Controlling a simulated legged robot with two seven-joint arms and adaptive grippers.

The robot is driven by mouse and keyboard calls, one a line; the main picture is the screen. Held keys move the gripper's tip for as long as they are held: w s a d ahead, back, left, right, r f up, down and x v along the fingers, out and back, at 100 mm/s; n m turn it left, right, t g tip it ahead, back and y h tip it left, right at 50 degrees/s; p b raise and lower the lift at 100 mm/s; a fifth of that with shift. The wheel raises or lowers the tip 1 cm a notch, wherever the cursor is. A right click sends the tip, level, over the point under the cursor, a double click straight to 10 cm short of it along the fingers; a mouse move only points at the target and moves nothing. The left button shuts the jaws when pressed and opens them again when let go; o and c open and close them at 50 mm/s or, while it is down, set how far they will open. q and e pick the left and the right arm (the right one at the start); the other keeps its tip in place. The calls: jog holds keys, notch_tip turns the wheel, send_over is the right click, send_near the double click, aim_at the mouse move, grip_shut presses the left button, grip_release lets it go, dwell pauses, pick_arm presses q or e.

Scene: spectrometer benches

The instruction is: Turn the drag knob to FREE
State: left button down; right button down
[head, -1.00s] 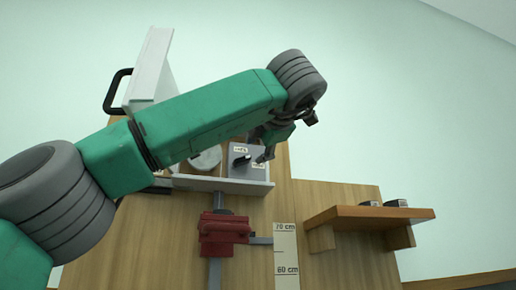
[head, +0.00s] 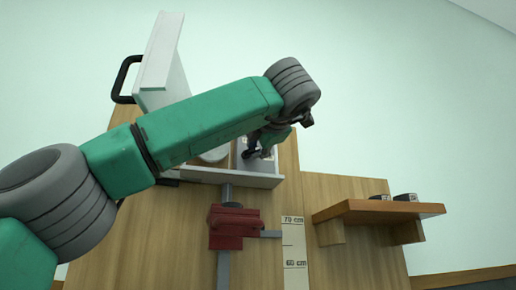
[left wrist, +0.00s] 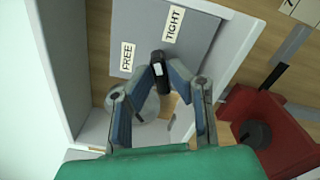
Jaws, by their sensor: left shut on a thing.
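The drag knob (left wrist: 158,70) is a small black bar with a white mark, on a grey panel (left wrist: 150,25). In the left wrist view it lies between the label FREE (left wrist: 127,57) and the label TIGHT (left wrist: 173,24). My left gripper (left wrist: 160,78) is shut on the knob, with a fingertip on each side. In the head view my left gripper (head: 258,152) is over the grey panel (head: 268,167) and covers most of the knob and the labels. My right gripper is in neither view.
A red clamp block (head: 234,228) sits on a rail in front of the panel, beside a centimetre scale (head: 294,250). A wooden shelf (head: 375,211) is at the right.

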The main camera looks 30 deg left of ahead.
pick_arm(q)
jog(key=shift+w+a+f, duration=0.1)
jog(key=shift+a+f, duration=0.2)
jog(key=shift+a, duration=0.05)
jog(key=shift+n+g, duration=0.3)
jog(key=shift+f+n+b, duration=0.1)
jog(key=shift+n+b, duration=0.6)
jog(key=shift+n, duration=0.2)
jog(key=n+b, duration=0.1)
jog(key=n, duration=0.2)
jog(key=shift+a+b, duration=0.1)
jog(key=shift+b, duration=0.25)
jog(key=n+b, duration=0.1)
jog(key=n, duration=0.3)
jog(key=shift+n+b, duration=0.6)
jog(key=shift+n, duration=1.1)
